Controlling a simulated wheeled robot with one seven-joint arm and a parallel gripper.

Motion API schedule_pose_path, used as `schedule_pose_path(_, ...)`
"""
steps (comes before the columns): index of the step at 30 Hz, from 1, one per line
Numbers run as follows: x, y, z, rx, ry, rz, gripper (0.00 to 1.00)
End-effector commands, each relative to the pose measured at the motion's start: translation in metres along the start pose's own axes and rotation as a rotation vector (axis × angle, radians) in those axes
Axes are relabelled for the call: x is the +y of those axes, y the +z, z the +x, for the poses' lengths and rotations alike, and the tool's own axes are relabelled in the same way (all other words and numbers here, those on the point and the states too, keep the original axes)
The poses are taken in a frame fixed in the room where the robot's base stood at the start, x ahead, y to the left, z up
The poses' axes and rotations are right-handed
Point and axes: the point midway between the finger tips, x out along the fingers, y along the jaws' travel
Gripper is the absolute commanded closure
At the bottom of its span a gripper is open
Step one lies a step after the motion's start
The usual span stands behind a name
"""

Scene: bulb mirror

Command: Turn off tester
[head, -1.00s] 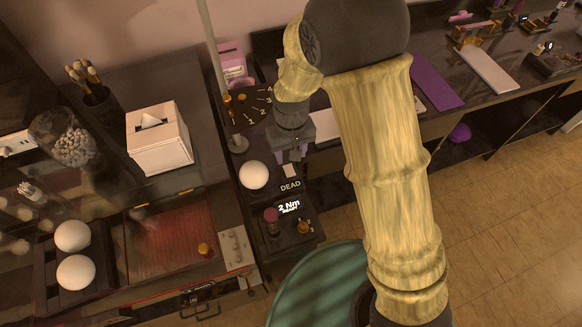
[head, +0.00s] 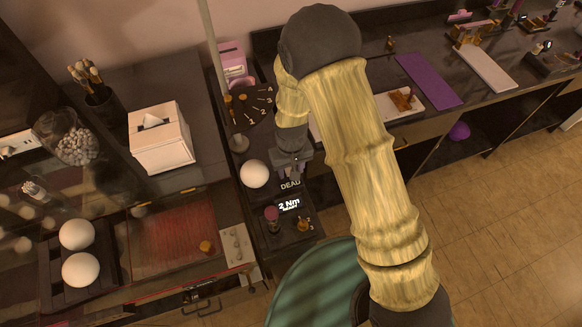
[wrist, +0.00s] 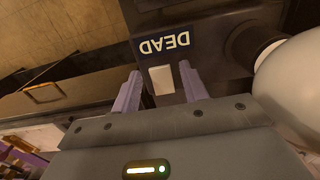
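The tester is a dark narrow unit (head: 262,200) with a "DEAD" label (head: 290,184), which also shows upside down in the wrist view (wrist: 163,43). A small white switch plate (wrist: 162,79) sits beside the label. A white round bulb (head: 254,174) stands left of the label, and its pale side shows at the right of the wrist view (wrist: 292,85). My gripper (head: 291,171) is over the tester by the label. Its two purple fingers (wrist: 160,88) are apart, with the white plate seen between them. I cannot tell whether they touch it. Nothing is held.
A "2 Nm" display (head: 289,204), a red-topped knob (head: 271,213) and a brass piece (head: 303,224) are at the unit's near end. A numbered dial panel (head: 248,108) is behind. A tissue box (head: 161,138) and two white bulbs (head: 80,270) are at left.

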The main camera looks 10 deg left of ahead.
Motion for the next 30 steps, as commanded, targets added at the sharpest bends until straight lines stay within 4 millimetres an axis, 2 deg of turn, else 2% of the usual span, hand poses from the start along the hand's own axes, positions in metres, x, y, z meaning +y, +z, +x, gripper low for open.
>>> schedule_pose_path(1, 0.0, 0.0, -0.0001, 0.0, 0.0, 0.0, 0.66)
schedule_pose_path(6, 0.0001, 0.0001, -0.0002, 0.0, 0.0, 0.0, 0.97)
schedule_pose_path(14, 0.0, -0.0014, -0.0018, -0.03, -0.001, -0.001, 0.97)
schedule_pose_path(30, 0.0006, -0.0087, -0.0033, -0.254, 0.001, 0.001, 0.97)
